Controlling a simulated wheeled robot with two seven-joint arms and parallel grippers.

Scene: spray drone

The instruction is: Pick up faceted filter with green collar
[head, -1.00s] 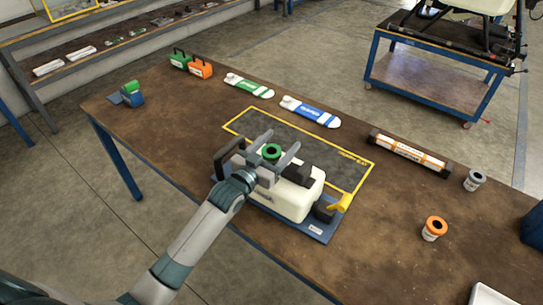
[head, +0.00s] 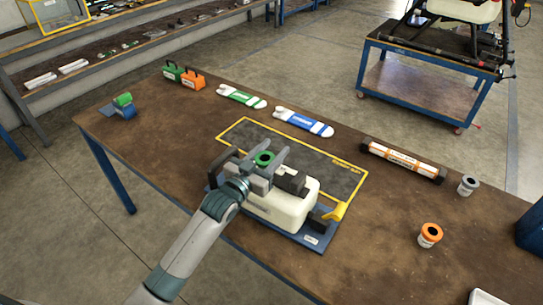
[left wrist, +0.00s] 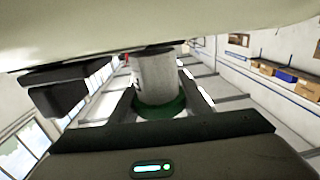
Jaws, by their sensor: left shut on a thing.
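The faceted filter has a green collar (head: 264,158) around a dark opening. It is at the white tank (head: 275,208) on a blue base plate. My left gripper (head: 265,155) has one finger on each side of it and is shut on it. In the left wrist view, the filter's grey body (left wrist: 155,78) and green collar lie between the two dark fingers (left wrist: 160,103). The pale tank fills the top of that view. I cannot tell whether the filter is seated in the tank or just clear of it. My right gripper is not in view.
An orange-collared filter (head: 429,235) and a grey filter (head: 467,185) stand to the right on the brown table (head: 370,250). A yellow handle (head: 336,212) and black blocks (head: 291,181) are close to my gripper.

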